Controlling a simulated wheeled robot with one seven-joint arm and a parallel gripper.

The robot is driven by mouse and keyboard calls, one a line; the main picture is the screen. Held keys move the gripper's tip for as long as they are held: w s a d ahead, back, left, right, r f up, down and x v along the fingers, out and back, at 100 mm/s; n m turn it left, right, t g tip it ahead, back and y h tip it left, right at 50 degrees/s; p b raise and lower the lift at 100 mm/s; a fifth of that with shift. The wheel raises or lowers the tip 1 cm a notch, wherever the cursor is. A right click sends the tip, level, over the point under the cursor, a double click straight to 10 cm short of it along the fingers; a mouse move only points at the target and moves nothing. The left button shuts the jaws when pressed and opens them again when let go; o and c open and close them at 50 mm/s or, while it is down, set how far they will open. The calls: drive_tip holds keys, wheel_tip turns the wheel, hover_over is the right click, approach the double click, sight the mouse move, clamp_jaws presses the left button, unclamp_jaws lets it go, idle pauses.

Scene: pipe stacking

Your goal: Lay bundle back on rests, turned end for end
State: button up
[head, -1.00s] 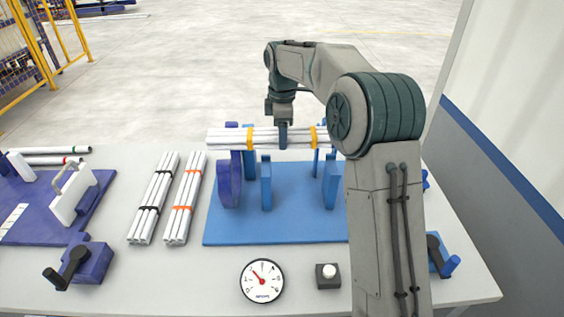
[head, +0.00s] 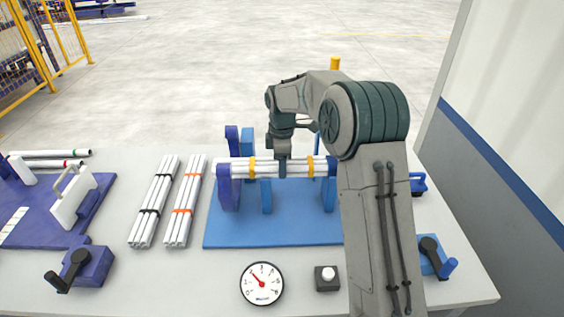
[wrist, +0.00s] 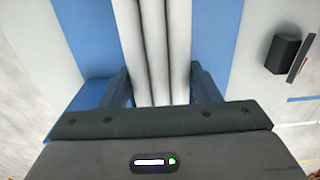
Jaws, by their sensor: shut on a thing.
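The bundle of white pipes with yellow bands (head: 268,167) lies level from left to right at the rests. My gripper (head: 282,168) is shut on its middle, between the two bands, from above. In the wrist view the white pipes (wrist: 150,45) run between the fingers of my gripper (wrist: 162,88). The rests are upright posts on a blue base (head: 285,226): a purple front post (head: 227,192) at the left and blue front posts (head: 267,197) farther right, with taller posts behind. The bundle lies between front and back posts; I cannot tell whether it touches the rests. My arm hides the right side.
Two pipe bundles, one with black bands (head: 154,200) and one with orange bands (head: 185,200), lie left of the base. A pressure gauge (head: 262,284) and a button box (head: 327,278) stand in front. A purple board (head: 85,215) with a white handled block is at the left.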

drive_tip(key=o, duration=1.2)
wheel_tip(320, 180, up, 12)
drive_tip(key=s+d+r+m+t, duration=0.15)
drive_tip(key=s+d+m, duration=0.25)
drive_tip(key=s, duration=0.4)
drive_tip(key=s+d+r+m, duration=0.3)
drive_tip(key=s+m, duration=0.1)
drive_tip(key=s, duration=0.3)
drive_tip(key=shift+s+d+f+m+t, duration=0.25)
drive_tip(key=shift+s+d+f+m, duration=1.15)
drive_tip(key=shift+s, duration=1.75)
drive_tip(key=shift+s+d+f+m+t, duration=0.35)
drive_tip(key=shift+s+f+m, duration=0.7)
drive_tip(key=shift+s+m, duration=1.5)
drive_tip(key=shift+s+d+f+m+t, duration=0.15)
drive_tip(key=shift+s+d+f+m, duration=1)
drive_tip(key=shift+s, duration=2.6)
drive_tip(key=shift+a, duration=0.1)
